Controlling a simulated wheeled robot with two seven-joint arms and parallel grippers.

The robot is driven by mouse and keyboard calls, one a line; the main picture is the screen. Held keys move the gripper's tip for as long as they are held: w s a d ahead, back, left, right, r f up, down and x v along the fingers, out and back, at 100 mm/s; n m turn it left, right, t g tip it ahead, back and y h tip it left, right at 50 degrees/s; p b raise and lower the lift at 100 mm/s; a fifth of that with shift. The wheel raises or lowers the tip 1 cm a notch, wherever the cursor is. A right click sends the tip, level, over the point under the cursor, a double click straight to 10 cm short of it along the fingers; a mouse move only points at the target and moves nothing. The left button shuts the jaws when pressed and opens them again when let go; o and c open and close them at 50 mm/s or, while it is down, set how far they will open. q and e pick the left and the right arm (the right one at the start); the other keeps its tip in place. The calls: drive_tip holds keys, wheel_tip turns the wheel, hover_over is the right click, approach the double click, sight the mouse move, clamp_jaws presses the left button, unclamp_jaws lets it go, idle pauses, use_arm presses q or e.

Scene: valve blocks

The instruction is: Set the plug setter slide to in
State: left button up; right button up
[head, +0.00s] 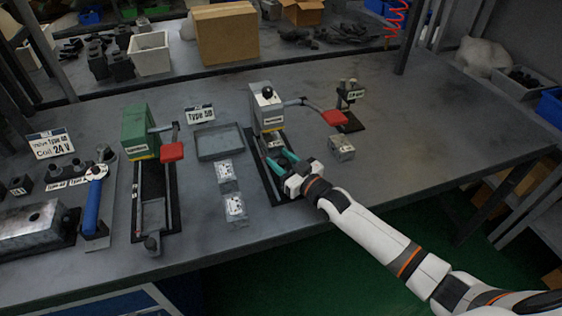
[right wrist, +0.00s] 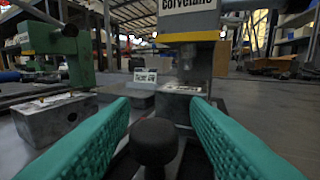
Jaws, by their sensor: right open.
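A grey press (head: 267,108) with a yellow band, a black ball on top and a red-tipped lever stands mid-bench. I take it as the plug setter; its label is too small to read in the head view. Its slide rail runs toward the bench's front edge. A black knob (right wrist: 155,145) on the slide stands between my right gripper's fingers in the right wrist view, apart from both. My right gripper (head: 283,162) is open, with teal fingers reaching toward the press; its fingers also show in the wrist view (right wrist: 162,105). A metal block (right wrist: 180,102) sits under the press head. My left gripper is not in view.
A green press (head: 140,130) with its own red lever (head: 172,152) stands left. Metal valve blocks (head: 235,208) and a grey tray (head: 220,143) lie between the presses. Another block (head: 341,148) and a small black stand (head: 350,115) are at right. The bench's right side is clear.

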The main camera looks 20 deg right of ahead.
drive_tip(key=shift+s+f, duration=0.1)
drive_tip(key=shift+s, duration=0.15)
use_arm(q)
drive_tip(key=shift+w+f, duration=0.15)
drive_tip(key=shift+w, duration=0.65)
use_arm(e)
drive_tip(key=v, duration=1.1)
drive_tip(key=shift+s+d, duration=0.2)
drive_tip(key=shift+s, duration=0.05)
